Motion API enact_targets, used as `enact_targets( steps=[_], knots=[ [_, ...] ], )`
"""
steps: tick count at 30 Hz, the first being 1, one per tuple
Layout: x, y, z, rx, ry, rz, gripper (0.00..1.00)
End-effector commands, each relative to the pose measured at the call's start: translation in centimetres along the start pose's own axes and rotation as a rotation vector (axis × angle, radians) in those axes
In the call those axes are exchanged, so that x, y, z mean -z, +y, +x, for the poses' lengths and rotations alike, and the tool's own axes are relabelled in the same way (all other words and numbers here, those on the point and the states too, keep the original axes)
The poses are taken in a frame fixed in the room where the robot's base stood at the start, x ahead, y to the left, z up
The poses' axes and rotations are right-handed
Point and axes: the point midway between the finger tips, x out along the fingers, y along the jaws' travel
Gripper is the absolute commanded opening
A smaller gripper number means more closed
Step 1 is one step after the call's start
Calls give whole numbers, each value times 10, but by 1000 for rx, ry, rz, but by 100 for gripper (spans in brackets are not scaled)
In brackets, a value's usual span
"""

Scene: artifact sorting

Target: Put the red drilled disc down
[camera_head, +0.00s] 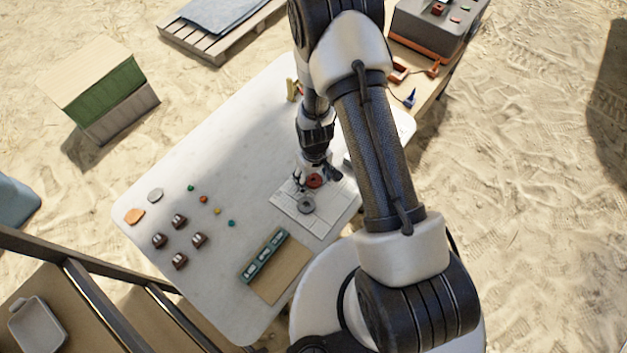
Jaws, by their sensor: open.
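The red drilled disc (314,181) lies at the upper part of a white panelled mat (318,227) on the white table. My gripper (316,180) reaches down over the disc from above. Its fingers are open, one to the left and one to the right of the disc. Whether a finger touches the disc is too small to tell. A grey ring-shaped disc (306,205) sits on the same mat, just below the red disc in the picture. My gripper and wrist hide part of the mat's far edge.
Left on the white table (240,130) are several dark cubes (180,220), small coloured beads (203,199), an orange piece (134,216) and a grey piece (155,195). A green slotted holder (264,256) and tan board (282,270) lie near the front. The table's middle is clear.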

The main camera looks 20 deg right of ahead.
Motion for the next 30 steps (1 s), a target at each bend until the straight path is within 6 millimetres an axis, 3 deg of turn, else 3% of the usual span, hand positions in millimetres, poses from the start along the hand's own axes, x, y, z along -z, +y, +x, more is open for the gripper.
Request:
enact_targets(
  steps=[2, 24, 30],
  knots=[
    [0, 0, -1, 0, 0, 0, 63],
    [0, 0, -1, 0, 0, 0, 13],
    [0, 0, -2, 0, 0, 0, 12]
  ],
)
